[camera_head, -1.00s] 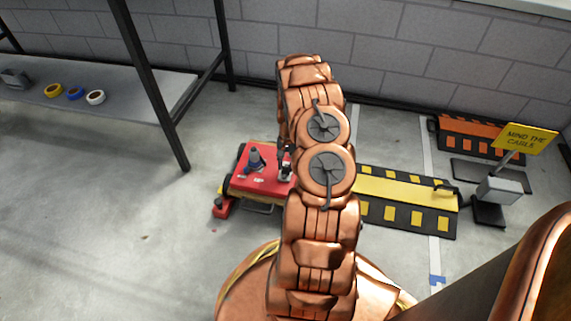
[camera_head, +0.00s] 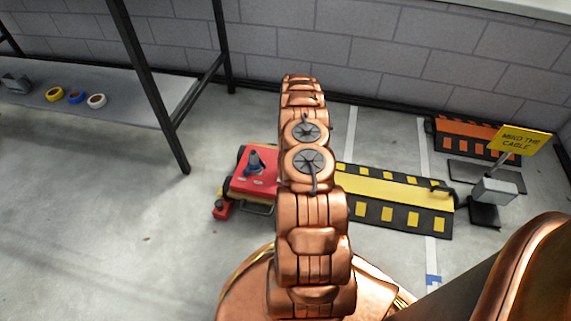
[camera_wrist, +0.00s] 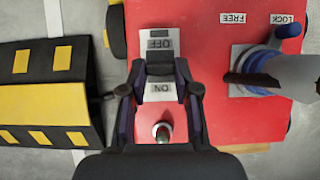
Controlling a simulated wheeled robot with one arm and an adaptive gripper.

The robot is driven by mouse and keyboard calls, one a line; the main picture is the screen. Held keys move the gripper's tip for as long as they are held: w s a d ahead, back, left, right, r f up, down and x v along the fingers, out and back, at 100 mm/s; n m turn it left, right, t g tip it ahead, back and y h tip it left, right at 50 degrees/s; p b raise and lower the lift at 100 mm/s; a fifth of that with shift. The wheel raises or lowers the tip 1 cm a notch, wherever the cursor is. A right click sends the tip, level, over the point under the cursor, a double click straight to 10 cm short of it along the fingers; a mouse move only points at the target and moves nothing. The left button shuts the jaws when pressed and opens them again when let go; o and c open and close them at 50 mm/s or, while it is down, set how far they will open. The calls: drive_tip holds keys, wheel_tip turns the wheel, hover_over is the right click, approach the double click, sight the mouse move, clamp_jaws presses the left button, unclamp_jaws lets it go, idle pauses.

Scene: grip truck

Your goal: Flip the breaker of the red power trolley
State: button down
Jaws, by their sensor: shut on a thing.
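The red power trolley (camera_head: 238,184) stands on the floor left of my arm in the head view, partly hidden by it. In the wrist view its red top (camera_wrist: 235,125) fills the middle and right. A light breaker plate (camera_wrist: 160,43) reads OFF at the far end and ON at the near end. My gripper (camera_wrist: 160,68) is over this plate, its fingertips closed on a dark block between the two labels, which looks like the breaker handle. The handle is largely covered by the fingers. A small pale round-topped post (camera_wrist: 163,131) stands nearer the palm. The head view hides my gripper.
A blue-and-grey upright part (camera_wrist: 265,68) by FREE and LOCK labels stands right of the breaker. A yellow-black cable ramp (camera_head: 395,190) lies right of the trolley. A MIND THE CABLE sign (camera_head: 520,140) stands farther right. A shelf (camera_head: 130,98) with tape rolls is left.

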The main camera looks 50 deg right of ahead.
drive_tip(key=shift+d+g+y, duration=0.3)
drive_tip(key=shift+y, duration=0.2)
idle(0.5)
drive_tip(key=c, duration=0.8)
unclamp_jaws()
drive_tip(key=shift+c, duration=0.2)
drive_tip(key=shift+w, duration=0.1)
wheel_tip(320, 180, up, 10)
